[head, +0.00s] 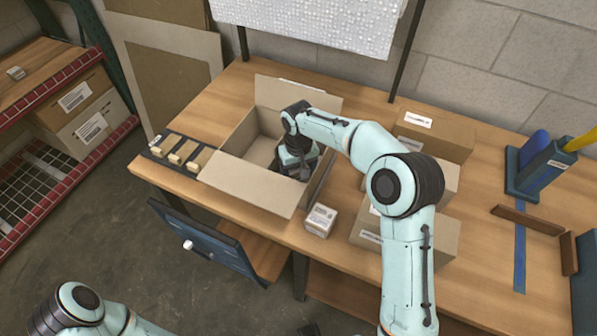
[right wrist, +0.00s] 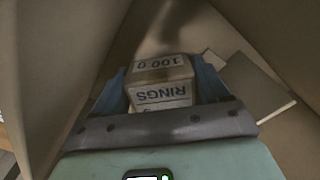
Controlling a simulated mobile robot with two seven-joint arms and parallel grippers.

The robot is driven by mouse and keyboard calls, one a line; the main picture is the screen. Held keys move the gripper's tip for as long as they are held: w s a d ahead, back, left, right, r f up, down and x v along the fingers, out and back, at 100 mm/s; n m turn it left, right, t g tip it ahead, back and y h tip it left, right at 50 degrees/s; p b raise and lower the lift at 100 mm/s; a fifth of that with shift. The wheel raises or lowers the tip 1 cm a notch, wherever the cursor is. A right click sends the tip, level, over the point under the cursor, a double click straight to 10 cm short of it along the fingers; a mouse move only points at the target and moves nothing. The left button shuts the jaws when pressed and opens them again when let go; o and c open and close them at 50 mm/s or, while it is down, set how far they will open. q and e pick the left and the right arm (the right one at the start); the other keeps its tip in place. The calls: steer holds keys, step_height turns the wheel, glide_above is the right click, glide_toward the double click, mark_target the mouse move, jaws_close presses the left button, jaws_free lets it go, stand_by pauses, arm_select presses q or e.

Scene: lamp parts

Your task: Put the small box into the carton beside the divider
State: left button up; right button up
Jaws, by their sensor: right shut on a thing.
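The open carton (head: 250,184) stands on the workbench with its flaps spread. My right gripper (head: 298,170) reaches down inside it. In the right wrist view, my right gripper's fingers are shut on a small box (right wrist: 163,75) with a white label reading RINGS, and it is between the carton's walls. Whether its underside touches the carton floor cannot be told. A flat light-brown panel, perhaps the divider (right wrist: 258,88), lies to the right of the box, apart from it. In the head view the held box is hidden by the gripper and arm. Only links of my left arm show at bottom left.
Another small labelled box (head: 320,220) stands on the bench just right of the carton. Larger closed boxes (head: 434,135) stand behind my right arm. A dark tray with small tan blocks (head: 183,152) sits left of the carton. A blue tape dispenser (head: 540,168) is at right.

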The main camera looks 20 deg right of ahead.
steer(key=shift+f, duration=0.15)
steer(key=shift+f, duration=0.15)
arm_select(q)
steer(key=shift+f, duration=0.1)
arm_select(e)
steer(key=o, duration=1.1)
arm_select(q)
steer(key=shift+w+r+p, duration=0.3)
steer(key=shift+r+p, duration=0.15)
steer(key=shift+r, duration=0.1)
steer(key=shift+w+r+p, duration=0.25)
steer(key=shift+r+p, duration=0.2)
steer(key=shift+r, duration=0.1)
arm_select(e)
step_height(320, 180, up, 12)
steer(key=shift+r, duration=0.2)
